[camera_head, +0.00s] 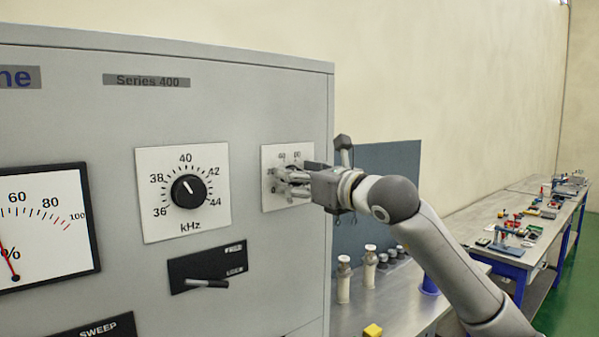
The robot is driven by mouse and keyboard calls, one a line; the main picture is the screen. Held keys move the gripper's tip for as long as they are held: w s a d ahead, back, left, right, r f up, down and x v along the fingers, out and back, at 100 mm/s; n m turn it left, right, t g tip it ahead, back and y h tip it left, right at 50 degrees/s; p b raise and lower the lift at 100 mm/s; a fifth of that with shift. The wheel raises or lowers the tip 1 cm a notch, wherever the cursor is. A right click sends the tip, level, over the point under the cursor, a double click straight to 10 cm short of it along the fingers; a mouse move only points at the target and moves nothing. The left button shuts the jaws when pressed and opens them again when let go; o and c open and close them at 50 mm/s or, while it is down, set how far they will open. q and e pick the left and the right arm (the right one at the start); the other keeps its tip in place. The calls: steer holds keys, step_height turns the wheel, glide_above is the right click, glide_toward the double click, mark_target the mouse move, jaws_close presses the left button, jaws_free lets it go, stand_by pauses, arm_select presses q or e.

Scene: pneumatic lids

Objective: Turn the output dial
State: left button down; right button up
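A small white dial plate (272,153) is at the right edge of the grey machine's front, with printed numbers such as 60 and 80 along its top. Its knob is mostly hidden behind my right gripper (283,183). The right gripper comes in from the right, with its fingers in front of the plate at the knob. Whether the fingers touch or grip the knob is not clear. My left gripper is not in view.
The grey machine (240,105) also carries a kHz dial (188,191), a percent meter (45,225) and a black switch with a lever (207,283). A metal bench (385,305) with small bottles (343,280) stands behind my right arm. A further workbench (525,225) holds assorted parts.

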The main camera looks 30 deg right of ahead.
steer(key=c, duration=1)
steer(key=m+b, duration=0.5)
steer(key=shift+d, duration=0.1)
steer(key=shift+c, duration=0.2)
steer(key=o, duration=1)
steer(key=shift+o, duration=0.2)
